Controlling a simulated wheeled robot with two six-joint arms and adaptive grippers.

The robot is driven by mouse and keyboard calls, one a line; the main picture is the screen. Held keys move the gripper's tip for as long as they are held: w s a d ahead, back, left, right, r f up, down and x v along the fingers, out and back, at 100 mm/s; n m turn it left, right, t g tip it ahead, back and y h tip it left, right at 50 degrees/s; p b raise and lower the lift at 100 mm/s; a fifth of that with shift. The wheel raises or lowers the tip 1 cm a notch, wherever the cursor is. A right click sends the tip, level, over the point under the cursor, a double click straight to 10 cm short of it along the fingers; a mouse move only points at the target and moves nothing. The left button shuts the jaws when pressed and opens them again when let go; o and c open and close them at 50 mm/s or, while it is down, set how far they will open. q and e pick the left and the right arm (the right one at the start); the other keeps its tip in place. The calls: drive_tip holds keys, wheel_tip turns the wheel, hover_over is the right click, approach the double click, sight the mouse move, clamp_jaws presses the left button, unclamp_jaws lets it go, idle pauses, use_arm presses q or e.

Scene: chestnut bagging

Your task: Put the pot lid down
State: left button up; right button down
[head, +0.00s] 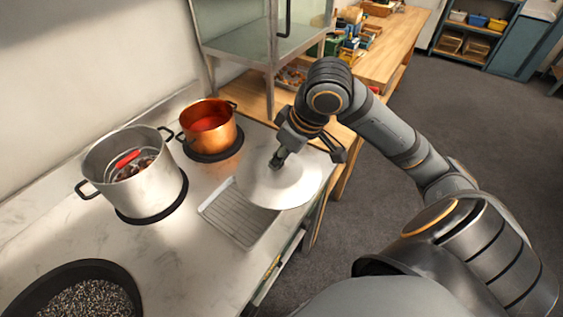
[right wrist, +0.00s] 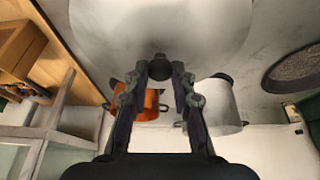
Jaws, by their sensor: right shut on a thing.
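The pot lid (head: 292,190) is a wide pale metal disc with a dark knob. My right gripper (head: 278,160) is shut on the lid's knob from above. In the right wrist view, the dark knob (right wrist: 160,67) sits between the fingertips, and the lid (right wrist: 160,25) fills the top of the picture. The lid overlaps the far end of a ribbed metal tray (head: 232,226); I cannot tell whether they touch. The open steel pot (head: 153,192) stands at the left with brown chestnuts and a red-handled tool in it. My left gripper does not show.
A copper pot (head: 208,135) with red contents stands behind the tray on a dark round plate. A black pan (head: 40,284) of dark grains is at the near left. The counter's right edge runs just beside the lid. A glass-sided metal cabinet (head: 240,50) stands at the back.

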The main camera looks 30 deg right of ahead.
drive_tip(key=w+d+f, duration=0.1)
drive_tip(key=w, duration=0.1)
drive_tip(key=w+d+f, duration=0.1)
drive_tip(key=w+d, duration=0.1)
drive_tip(key=w+d+f, duration=0.1)
drive_tip(key=w, duration=0.1)
drive_tip(key=shift+w+d+f+p, duration=0.2)
drive_tip(key=shift+d+p, duration=0.1)
drive_tip(key=shift+d, duration=0.05)
drive_tip(key=shift+w+d+f+p, duration=0.1)
drive_tip(key=shift+w+d+f, duration=0.6)
drive_tip(key=shift+f, duration=0.9)
drive_tip(key=shift+w+d+f+p, duration=0.1)
drive_tip(key=shift+w+d+f, duration=0.6)
drive_tip(key=shift+f, duration=0.9)
drive_tip(key=shift+w+d+f+p, duration=0.1)
drive_tip(key=shift+w+d+f, duration=0.3)
drive_tip(key=shift+w+f, duration=0.9)
drive_tip(key=shift+s+f, duration=0.35)
drive_tip(key=shift+f, duration=0.05)
drive_tip(key=c, duration=1.1)
unclamp_jaws()
drive_tip(key=shift+d+r, duration=0.1)
drive_tip(key=shift+r, duration=0.3)
drive_tip(key=shift+v, duration=5.75)
